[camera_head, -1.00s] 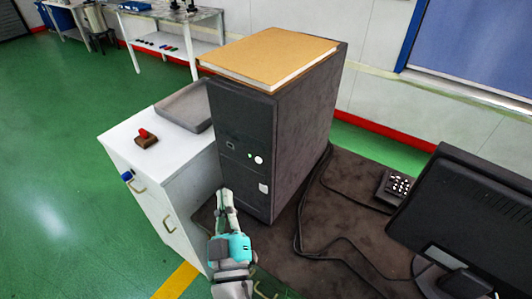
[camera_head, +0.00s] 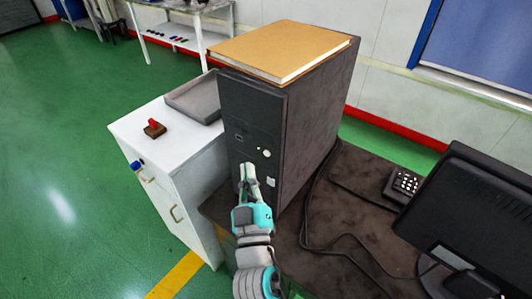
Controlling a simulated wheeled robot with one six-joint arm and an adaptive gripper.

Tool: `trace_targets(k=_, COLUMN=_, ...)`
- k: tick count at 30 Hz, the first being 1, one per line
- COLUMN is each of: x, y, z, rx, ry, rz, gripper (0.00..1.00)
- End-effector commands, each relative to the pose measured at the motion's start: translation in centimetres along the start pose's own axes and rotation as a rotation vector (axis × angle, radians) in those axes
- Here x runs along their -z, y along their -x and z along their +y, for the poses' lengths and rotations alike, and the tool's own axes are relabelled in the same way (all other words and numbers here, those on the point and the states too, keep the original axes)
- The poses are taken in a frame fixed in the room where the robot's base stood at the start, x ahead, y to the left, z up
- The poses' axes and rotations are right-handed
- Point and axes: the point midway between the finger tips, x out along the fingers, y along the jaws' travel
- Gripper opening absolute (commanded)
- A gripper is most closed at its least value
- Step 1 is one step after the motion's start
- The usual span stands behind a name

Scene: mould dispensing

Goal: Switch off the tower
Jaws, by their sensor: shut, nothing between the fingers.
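The tower (camera_head: 315,125) is a black computer case standing upright on the dark desk. Its front panel shows a round white button (camera_head: 267,153), a small light (camera_head: 258,149) beside it, and a pale square piece (camera_head: 271,182) lower down. My gripper (camera_head: 247,167) is shut and empty, its fingertips pointing up at the front panel. In the picture the tips lie a little below and left of the white button. I cannot tell whether they touch the panel.
An orange book (camera_head: 280,50) lies on top of the tower. Left stands a white cabinet (camera_head: 180,150) with a grey tray (camera_head: 190,100) and a red switch on a brown base (camera_head: 154,128). A monitor (camera_head: 470,215), telephone (camera_head: 402,186) and black cables (camera_head: 308,205) are on the desk (camera_head: 350,205) at right.

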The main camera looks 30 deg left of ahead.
Motion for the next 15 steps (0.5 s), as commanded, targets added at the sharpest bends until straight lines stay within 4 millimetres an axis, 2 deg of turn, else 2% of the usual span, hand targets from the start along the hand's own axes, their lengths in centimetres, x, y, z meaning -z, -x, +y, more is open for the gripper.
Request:
trace_targets(k=6, x=-1.1, y=-1.6, z=1.2, rx=-0.001, ry=0.0, rz=-0.001, gripper=0.0)
trace_targets(k=15, x=-1.7, y=-2.3, z=1.7, rx=0.0, ry=0.0, rz=0.0, gripper=0.0)
